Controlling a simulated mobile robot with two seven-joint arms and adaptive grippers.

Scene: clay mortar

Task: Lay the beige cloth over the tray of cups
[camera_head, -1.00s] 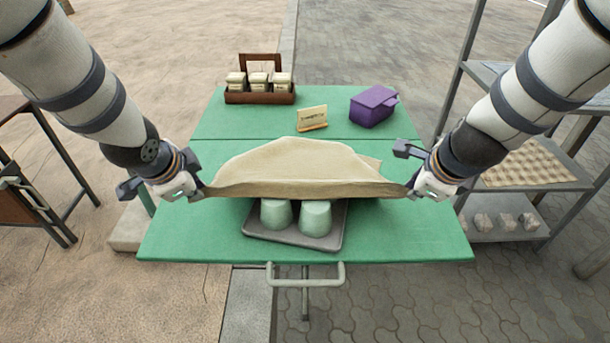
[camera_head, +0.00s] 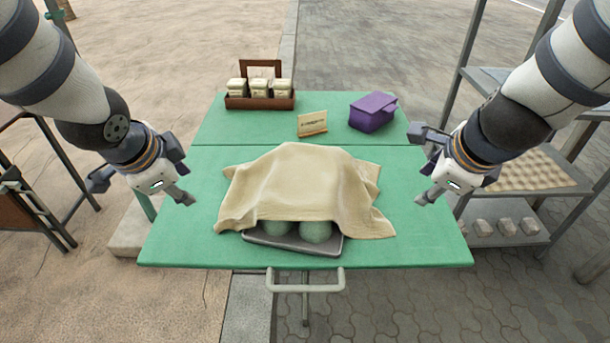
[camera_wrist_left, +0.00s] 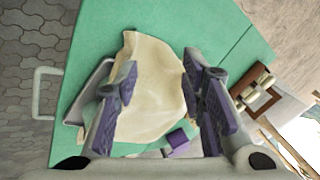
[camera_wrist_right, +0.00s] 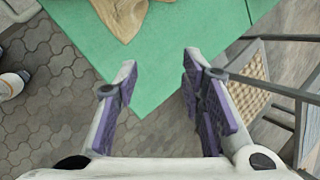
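The beige cloth (camera_head: 300,185) lies draped over the tray of cups on the green table, with its sides hanging onto the table top. The front edge of the grey tray (camera_head: 290,245) and the lower parts of two pale green cups (camera_head: 315,232) show below the cloth's front edge; the rest is hidden. My left gripper (camera_head: 140,192) is open and empty, left of the cloth. The cloth also shows beyond its fingers in the left wrist view (camera_wrist_left: 155,85). My right gripper (camera_head: 432,180) is open and empty, right of the cloth and apart from it.
A metal shelf rack (camera_head: 520,185) stands at right. The green table (camera_head: 180,235) is clear at both front corners.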

